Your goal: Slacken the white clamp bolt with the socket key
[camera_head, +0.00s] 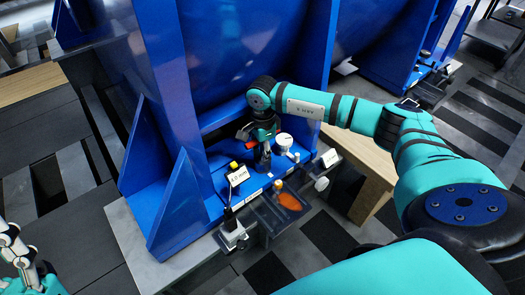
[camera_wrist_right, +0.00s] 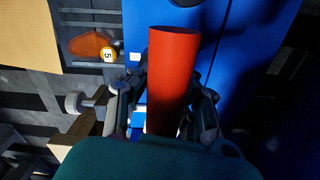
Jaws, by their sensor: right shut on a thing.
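My right gripper (camera_head: 262,155) is over the blue ledge at the foot of the blue frame. In the right wrist view its fingers (camera_wrist_right: 172,110) are closed around a red cylinder (camera_wrist_right: 173,75), which looks like the handle of the socket key. A bit of this red part (camera_head: 251,145) shows beside the gripper in the head view; its working end is hidden. A white round part (camera_head: 284,142) is just right of the gripper, and a white knob (camera_head: 321,184) is on the ledge's right end. I cannot tell which is the clamp bolt. My left gripper (camera_head: 15,245) is partly visible at the lower left.
A dark tray with an orange patch (camera_head: 290,201) hangs at the front. A small white block (camera_head: 231,236) with an upright dark rod and a yellow-capped part (camera_head: 234,165) stand left of it. Blue gusset plates (camera_head: 183,207) rise on the left. White labels line the ledge.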

